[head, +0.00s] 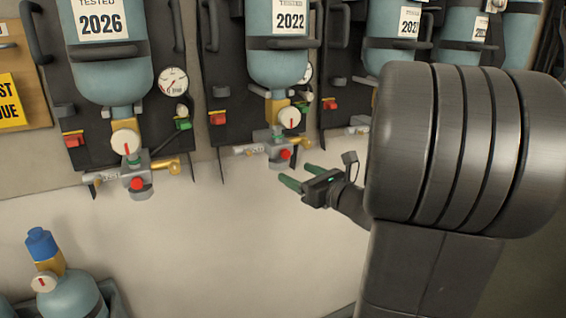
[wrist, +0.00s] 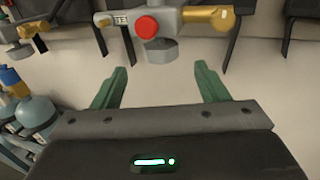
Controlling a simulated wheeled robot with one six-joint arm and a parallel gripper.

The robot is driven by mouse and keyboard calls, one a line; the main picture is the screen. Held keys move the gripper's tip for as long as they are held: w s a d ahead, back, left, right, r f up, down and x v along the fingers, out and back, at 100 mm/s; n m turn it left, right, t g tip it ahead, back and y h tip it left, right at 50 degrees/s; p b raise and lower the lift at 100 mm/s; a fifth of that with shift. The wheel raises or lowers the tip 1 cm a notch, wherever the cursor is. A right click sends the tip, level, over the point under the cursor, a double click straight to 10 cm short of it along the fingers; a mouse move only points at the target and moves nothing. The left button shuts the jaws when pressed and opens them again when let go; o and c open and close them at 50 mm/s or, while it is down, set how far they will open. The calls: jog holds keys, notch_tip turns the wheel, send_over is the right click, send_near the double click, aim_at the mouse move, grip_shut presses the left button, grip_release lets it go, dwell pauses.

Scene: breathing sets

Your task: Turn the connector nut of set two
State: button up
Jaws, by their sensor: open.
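The second cylinder set from the left, marked 2022 (head: 290,22), hangs on the wall in the head view. Below its gauge is a grey valve block with a red button (head: 285,155) and a round grey nut-like part (head: 281,163) underneath. My gripper (head: 299,175) is open and empty, below and to the right of this block, apart from it. In the wrist view, a block with a red button (wrist: 147,27), a brass fitting (wrist: 210,18) and a grey round nut-like part (wrist: 162,50) lies ahead of my open gripper (wrist: 160,72). No set number is readable.
The set marked 2026 (head: 100,25) hangs to the left, with its own block and brass fitting (head: 172,167). More sets hang to the right, partly behind my arm. A blue-capped cylinder (head: 45,270) stands at lower left. The wall below the sets is bare.

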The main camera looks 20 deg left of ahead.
aim_at(278, 160)
jog(key=x, duration=0.8)
jog(key=shift+w+a+p, duration=0.25)
jog(key=shift+p, duration=0.15)
jog(key=c, duration=1)
jog(key=n+g+p, duration=0.2)
jog(key=g, duration=0.2)
jog(key=n+g+y+p, duration=0.1)
jog(key=n+g+p, duration=0.1)
jog(key=n+g, duration=0.1)
jog(key=shift+w+r+g+y, duration=0.15)
jog(key=shift+g+y, duration=0.15)
jog(key=shift+g, duration=0.3)
jog(key=n+g+h+p, duration=0.1)
jog(key=n+g+p, duration=0.2)
jog(key=g, duration=0.2)
jog(key=shift+n+p, duration=0.35)
jog(key=shift+n, duration=0.05)
jog(key=n+g+h+p, duration=0.2)
jog(key=n+g+p, duration=0.1)
jog(key=g, duration=0.1)
jog(key=shift+g, duration=0.4)
